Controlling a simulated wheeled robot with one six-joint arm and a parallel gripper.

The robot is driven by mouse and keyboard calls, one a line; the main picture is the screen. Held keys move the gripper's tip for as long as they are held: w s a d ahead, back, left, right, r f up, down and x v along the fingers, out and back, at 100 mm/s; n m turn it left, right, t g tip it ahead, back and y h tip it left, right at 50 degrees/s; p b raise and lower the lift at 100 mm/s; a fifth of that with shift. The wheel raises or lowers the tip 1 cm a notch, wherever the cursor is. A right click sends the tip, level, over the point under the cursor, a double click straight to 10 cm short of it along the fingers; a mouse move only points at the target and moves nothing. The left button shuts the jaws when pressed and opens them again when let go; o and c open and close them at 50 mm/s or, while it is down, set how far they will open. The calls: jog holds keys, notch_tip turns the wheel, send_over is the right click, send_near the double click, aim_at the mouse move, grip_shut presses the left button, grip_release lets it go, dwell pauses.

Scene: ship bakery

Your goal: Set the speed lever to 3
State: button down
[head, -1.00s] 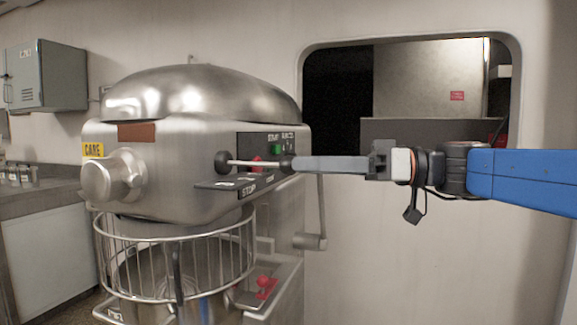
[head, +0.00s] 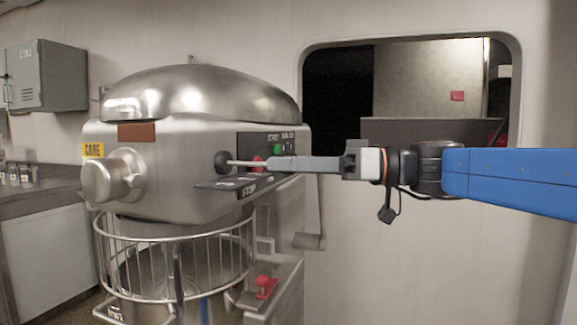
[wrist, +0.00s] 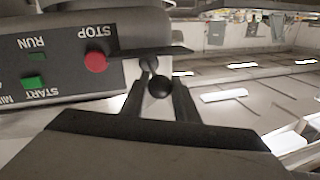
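The speed lever (head: 244,163) sticks out from the right side of the steel mixer, a pale rod from a dark round hub (head: 222,161). In the head view its outer end is hidden by my gripper (head: 272,163), which reaches in from the right in line with the rod. In the wrist view the lever's black ball knob (wrist: 160,88) lies between the two fingers of my gripper (wrist: 157,90). The fingers look apart, with a small gap at each side of the knob. The lever's speed marks cannot be read.
The mixer (head: 165,170) carries a control panel with a green button (head: 277,149) and a red stop button (wrist: 95,62) close to the fingers. A dark labelled plate (head: 240,182) juts out below the lever. A wire guard (head: 170,255) and a red-knobbed handle (head: 264,285) are lower down.

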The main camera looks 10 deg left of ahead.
jog(key=shift+s+t, duration=0.2)
jog(key=shift+t, duration=0.1)
jog(key=s+a+m+t+h, duration=0.1)
jog(key=s+a+m+t, duration=0.1)
jog(key=s+m+t, duration=0.3)
jog(key=shift+s+m+t, duration=0.3)
jog(key=shift+s+t, duration=0.1)
jog(key=shift+t, duration=1.1)
jog(key=c, duration=1.4)
grip_release()
jog(key=shift+s+a, duration=0.1)
jog(key=v, duration=1.7)
jog(key=shift+s, duration=0.2)
